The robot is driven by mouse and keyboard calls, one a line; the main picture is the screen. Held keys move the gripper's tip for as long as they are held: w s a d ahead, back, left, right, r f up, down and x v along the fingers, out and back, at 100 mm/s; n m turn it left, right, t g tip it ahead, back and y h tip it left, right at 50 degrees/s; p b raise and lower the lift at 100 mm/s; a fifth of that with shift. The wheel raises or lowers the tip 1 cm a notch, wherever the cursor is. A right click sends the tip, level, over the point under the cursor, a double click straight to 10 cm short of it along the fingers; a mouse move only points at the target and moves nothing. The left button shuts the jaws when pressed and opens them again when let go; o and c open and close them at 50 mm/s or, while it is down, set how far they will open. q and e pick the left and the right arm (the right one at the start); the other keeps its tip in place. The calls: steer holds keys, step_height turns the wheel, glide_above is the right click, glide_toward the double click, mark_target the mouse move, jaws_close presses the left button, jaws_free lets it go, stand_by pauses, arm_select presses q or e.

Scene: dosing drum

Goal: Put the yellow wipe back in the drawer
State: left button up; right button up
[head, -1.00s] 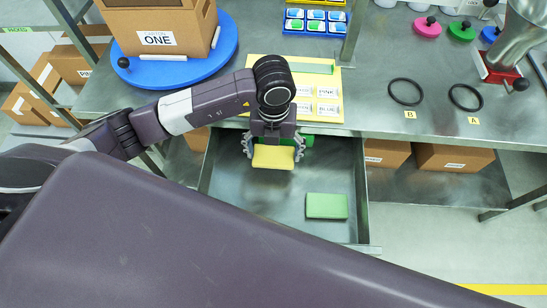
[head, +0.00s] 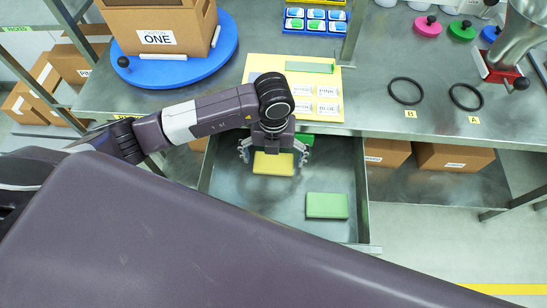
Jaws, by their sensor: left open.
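The yellow wipe (head: 273,164) lies in the open drawer (head: 240,205), toward its back left. My left gripper (head: 273,153) is open above it, with one finger on each side and apart from the wipe. The gripper's body hides the wipe's far edge. A green wipe (head: 326,206) lies at the drawer's front right. Another green piece (head: 304,140) shows partly behind the gripper at the back of the drawer. My right gripper is not in view.
The bench (head: 365,115) edge overhangs the back of the drawer. On the bench are a yellow sheet (head: 258,68) with labels, two black rings (head: 405,91), and a box (head: 160,25) on a blue turntable (head: 222,55). The drawer's front middle is clear.

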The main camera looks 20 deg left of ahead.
mark_target(274, 162)
arm_select(q)
step_height(274, 162, up, 12)
steer(key=shift+r, duration=0.2)
stand_by(0.4)
stand_by(0.4)
